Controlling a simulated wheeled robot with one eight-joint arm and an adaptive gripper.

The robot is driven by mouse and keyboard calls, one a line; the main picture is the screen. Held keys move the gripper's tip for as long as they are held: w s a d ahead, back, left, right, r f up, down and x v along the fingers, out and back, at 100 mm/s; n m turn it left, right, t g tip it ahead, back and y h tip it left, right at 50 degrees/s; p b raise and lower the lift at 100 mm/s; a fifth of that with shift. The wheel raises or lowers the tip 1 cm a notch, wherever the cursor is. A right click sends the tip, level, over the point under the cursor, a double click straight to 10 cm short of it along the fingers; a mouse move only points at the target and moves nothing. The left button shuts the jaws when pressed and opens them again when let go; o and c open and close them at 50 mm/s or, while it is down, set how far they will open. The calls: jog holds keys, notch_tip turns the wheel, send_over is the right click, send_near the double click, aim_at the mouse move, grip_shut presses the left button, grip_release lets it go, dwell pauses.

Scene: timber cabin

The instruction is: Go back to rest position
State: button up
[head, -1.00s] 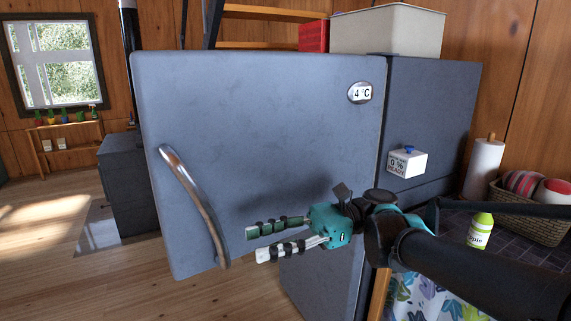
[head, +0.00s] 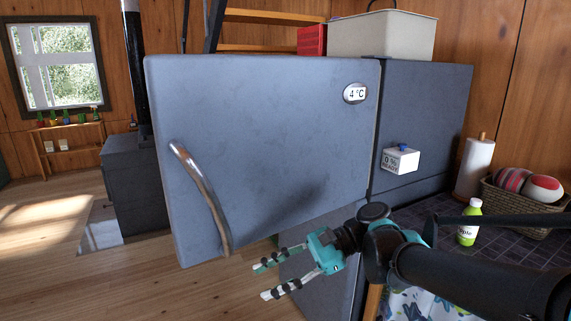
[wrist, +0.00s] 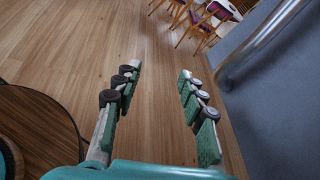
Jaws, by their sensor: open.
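My gripper (head: 262,281) is open and empty. The handle also shows at the upper right of the wrist view (wrist: 262,40), apart from the fingers. The fridge interior is hidden behind the door.
A bin (head: 385,35) sits on the fridge. Chairs (wrist: 205,20) stand beyond the fingers; a round dark wooden surface (wrist: 35,125) is at left. Floor is clear at left.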

jog(key=w+d+f+n+t+h, duration=0.2)
jog(key=w+d+f+h, duration=0.15)
jog(key=f, duration=0.35)
jog(key=w+d+f+n+t+h, duration=0.25)
jog(key=d+f, duration=0.25)
jog(key=f, duration=0.3)
jog(key=w+d+f+n+t+h, duration=0.1)
jog(key=w+d+f+n+h, duration=0.1)
jog(key=d, duration=0.4)
jog(key=w+d+f+n+t+h, duration=0.1)
jog(key=w+d+f+n+h, duration=0.1)
jog(key=d+n+h, duration=0.3)
jog(key=shift+w+d+f+t, duration=0.35)
jog(key=shift+d+f, duration=0.1)
jog(key=shift+d, duration=0.8)
